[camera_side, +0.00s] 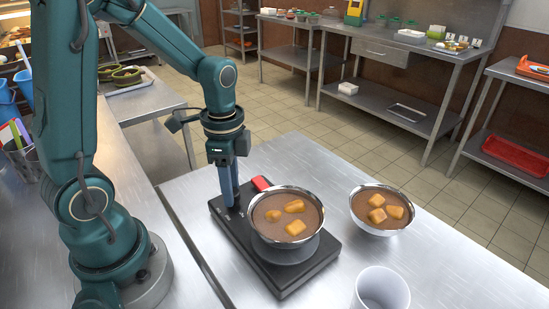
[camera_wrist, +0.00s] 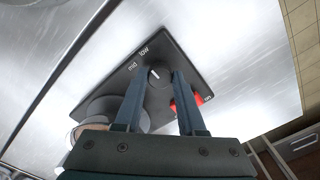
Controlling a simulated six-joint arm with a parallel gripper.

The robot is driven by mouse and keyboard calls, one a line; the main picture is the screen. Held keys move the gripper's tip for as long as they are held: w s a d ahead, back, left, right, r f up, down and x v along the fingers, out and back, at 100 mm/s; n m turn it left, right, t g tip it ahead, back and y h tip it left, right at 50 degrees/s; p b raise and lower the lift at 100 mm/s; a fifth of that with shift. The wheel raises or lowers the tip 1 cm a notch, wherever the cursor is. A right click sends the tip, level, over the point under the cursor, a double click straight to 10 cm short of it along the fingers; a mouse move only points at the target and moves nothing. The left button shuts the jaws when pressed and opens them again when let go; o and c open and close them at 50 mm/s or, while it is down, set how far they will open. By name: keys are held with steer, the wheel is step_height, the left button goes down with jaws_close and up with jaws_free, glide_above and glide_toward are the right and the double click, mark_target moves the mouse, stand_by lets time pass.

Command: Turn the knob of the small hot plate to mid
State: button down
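The small black hot plate (camera_side: 312,270) lies on the steel table, with a metal pot (camera_side: 288,243) of brown congee on it. In the wrist view the dark round knob (camera_wrist: 157,76) shows a white pointer mark near the printed words "low" and "mid"; the mark looks aimed roughly toward "low". My gripper (camera_wrist: 158,73) is open, its two blue fingers on either side of the knob; whether they touch it I cannot tell. In the side view my gripper (camera_side: 230,204) points down at the plate's left end, hiding the knob.
A metal bowl (camera_side: 379,212) of congee with orange chunks and a white cup (camera_side: 381,289) stand to the right.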

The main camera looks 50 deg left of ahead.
steer(key=n, duration=0.4)
steer(key=shift+n, duration=2.4)
steer(key=c, duration=0.5)
jaws_free()
steer(key=shift+r, duration=2.6)
